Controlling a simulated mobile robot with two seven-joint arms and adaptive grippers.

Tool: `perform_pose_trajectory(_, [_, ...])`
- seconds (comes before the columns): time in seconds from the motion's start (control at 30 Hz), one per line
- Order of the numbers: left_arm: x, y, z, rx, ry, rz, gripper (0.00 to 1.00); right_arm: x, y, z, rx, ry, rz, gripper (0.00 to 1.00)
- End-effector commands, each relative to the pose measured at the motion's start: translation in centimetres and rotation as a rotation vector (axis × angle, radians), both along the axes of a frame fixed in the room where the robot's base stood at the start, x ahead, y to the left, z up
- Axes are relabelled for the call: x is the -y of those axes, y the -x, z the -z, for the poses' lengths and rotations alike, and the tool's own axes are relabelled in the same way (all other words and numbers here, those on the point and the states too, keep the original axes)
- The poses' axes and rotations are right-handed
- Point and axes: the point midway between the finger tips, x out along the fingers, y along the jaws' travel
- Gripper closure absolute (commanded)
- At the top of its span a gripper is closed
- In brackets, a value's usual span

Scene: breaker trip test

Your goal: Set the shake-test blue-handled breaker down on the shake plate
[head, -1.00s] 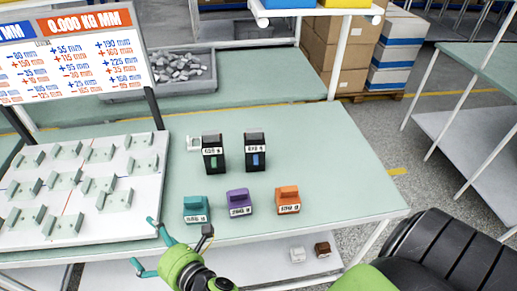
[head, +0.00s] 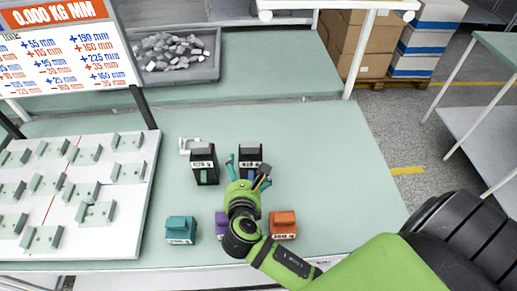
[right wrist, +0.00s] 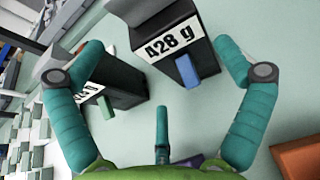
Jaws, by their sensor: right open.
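The blue-handled breaker (head: 250,155) is a black block with a white label, standing upright on the green table. In the right wrist view the breaker (right wrist: 170,28) reads "428 g", and its blue handle faces the camera. My right gripper (head: 248,169) is open just in front of it. In the right wrist view the teal fingers of the gripper (right wrist: 160,58) are spread, with the breaker ahead between them, not gripped. I cannot tell which surface is the shake plate. My left gripper is not in view.
A green-handled breaker (head: 204,163) stands close on the left. Teal (head: 181,230), purple (head: 221,222) and orange (head: 283,224) blocks lie nearer the front edge. A white board (head: 110,219) with several brackets lies left. A grey bin (head: 215,70) stands behind.

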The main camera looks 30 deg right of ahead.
Motion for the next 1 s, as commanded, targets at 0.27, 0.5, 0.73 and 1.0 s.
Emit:
perform_pose_trajectory(0.27, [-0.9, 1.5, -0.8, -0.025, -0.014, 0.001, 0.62, 1.7, -1.7, 1.0, -0.021, 0.017, 0.013, 0.00])
perform_pose_trajectory(0.5, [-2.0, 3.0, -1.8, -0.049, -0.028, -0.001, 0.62, 3.5, -4.6, 2.1, -0.020, 0.015, 0.013, 0.00])
perform_pose_trajectory(0.73, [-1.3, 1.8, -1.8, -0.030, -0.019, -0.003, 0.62, 3.9, -5.4, 2.7, -0.020, 0.013, 0.011, 0.00])
perform_pose_trajectory(1.0, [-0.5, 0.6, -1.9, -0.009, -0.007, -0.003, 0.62, 3.9, -5.4, 2.6, -0.019, 0.012, 0.011, 0.56])
